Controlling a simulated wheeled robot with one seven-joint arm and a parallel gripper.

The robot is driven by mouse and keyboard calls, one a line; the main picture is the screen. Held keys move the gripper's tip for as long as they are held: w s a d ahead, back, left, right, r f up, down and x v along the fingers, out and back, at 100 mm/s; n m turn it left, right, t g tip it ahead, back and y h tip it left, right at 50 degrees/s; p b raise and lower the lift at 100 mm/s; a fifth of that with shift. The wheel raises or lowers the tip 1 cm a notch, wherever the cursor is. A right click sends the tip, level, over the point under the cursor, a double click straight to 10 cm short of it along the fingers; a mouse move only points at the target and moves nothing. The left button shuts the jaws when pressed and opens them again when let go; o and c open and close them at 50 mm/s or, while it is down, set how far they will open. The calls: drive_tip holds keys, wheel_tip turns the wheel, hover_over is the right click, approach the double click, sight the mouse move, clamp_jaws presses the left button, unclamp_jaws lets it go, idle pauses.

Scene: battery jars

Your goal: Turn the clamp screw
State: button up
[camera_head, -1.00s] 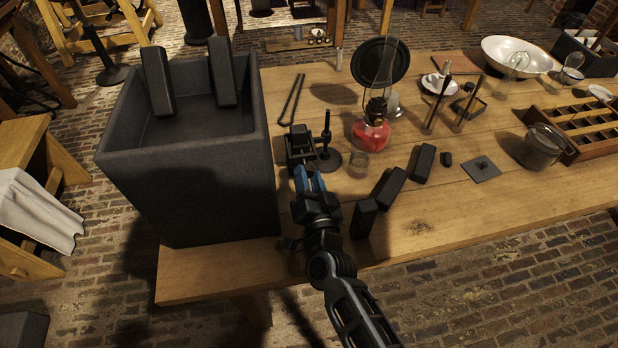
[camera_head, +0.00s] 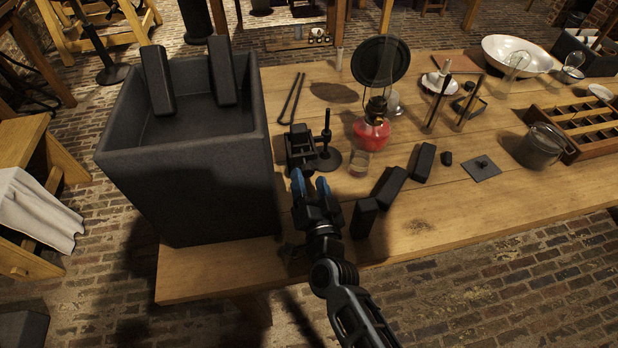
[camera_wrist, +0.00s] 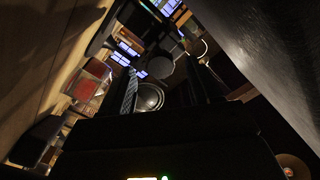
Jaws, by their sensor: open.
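A small black clamp-like block (camera_head: 300,148) stands on the table beside the big dark box. It is the likeliest place of the clamp screw, but I cannot make out the screw itself. My gripper (camera_head: 309,181), with blue fingertips, is open just in front of the block, on its near side. No gap or contact between them can be told for sure. In the wrist view, my two dark fingers stand apart, and a round grey disc (camera_wrist: 150,97) shows between them; I cannot tell what it is. Nothing is seen held.
The big dark box (camera_head: 185,150) stands close on the left. A black rod on a round base (camera_head: 327,157) stands right of the block. A glass cup (camera_head: 360,163), a red lamp (camera_head: 371,133) and dark blocks (camera_head: 389,186) lie further right. The front right tabletop is clear.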

drive_tip(key=v, duration=0.6)
drive_tip(key=shift+s, duration=0.15)
